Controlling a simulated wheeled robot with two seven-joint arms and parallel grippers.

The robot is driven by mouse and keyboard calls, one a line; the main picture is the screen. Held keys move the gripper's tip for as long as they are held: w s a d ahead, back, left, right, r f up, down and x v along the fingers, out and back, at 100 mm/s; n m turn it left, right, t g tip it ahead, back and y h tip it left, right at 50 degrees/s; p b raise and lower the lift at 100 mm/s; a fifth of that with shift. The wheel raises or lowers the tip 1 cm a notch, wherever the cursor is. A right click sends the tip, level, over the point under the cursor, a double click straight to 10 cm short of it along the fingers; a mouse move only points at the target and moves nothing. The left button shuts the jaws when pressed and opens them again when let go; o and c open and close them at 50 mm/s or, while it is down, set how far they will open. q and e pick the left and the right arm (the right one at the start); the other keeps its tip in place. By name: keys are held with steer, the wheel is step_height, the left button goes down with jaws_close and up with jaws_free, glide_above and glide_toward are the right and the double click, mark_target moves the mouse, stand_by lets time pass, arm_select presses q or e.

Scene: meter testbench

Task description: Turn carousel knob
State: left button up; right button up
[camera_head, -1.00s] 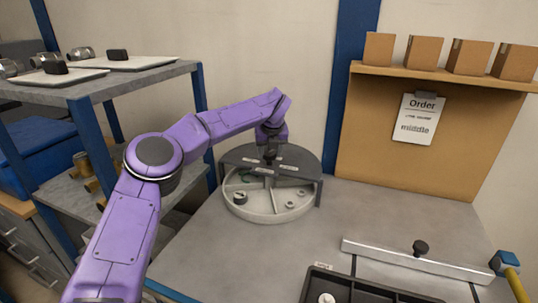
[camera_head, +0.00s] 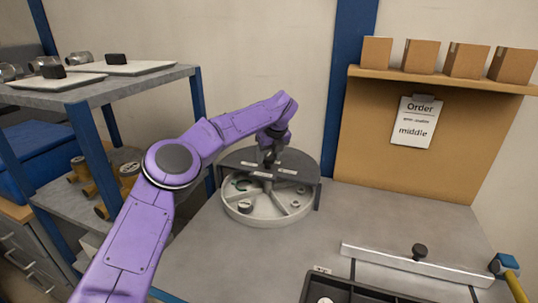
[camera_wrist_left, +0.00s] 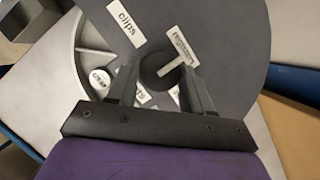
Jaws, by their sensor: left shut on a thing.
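The carousel is a round light-grey tray (camera_head: 266,218) with divided compartments, on the bench near the wall. A dark, fixed-looking cover (camera_head: 300,160) with white labels hides its rear part. Its knob (camera_wrist_left: 150,68) is dark and round, at the centre of the cover in the left wrist view. My left gripper (camera_head: 268,158) reaches down from above and is shut on the knob. The wrist view shows the gripper's fingers (camera_wrist_left: 158,84) on both sides of it. My right gripper is out of view.
An order sheet (camera_head: 413,121) reading "middle" hangs on a brown board at the right. A metal rail (camera_head: 415,264) and a dark tray (camera_head: 350,288) are at the front right. A shelf rack (camera_head: 150,80) stands left. The bench between carousel and rail is clear.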

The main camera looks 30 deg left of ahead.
arm_select(q)
steer(key=o, duration=1)
steer(key=shift+a+f, duration=0.1)
steer(key=shift+w+a+f, duration=0.1)
steer(key=v, duration=1)
steer(key=shift+r+b, duration=0.25)
steer(key=shift+b, duration=0.15)
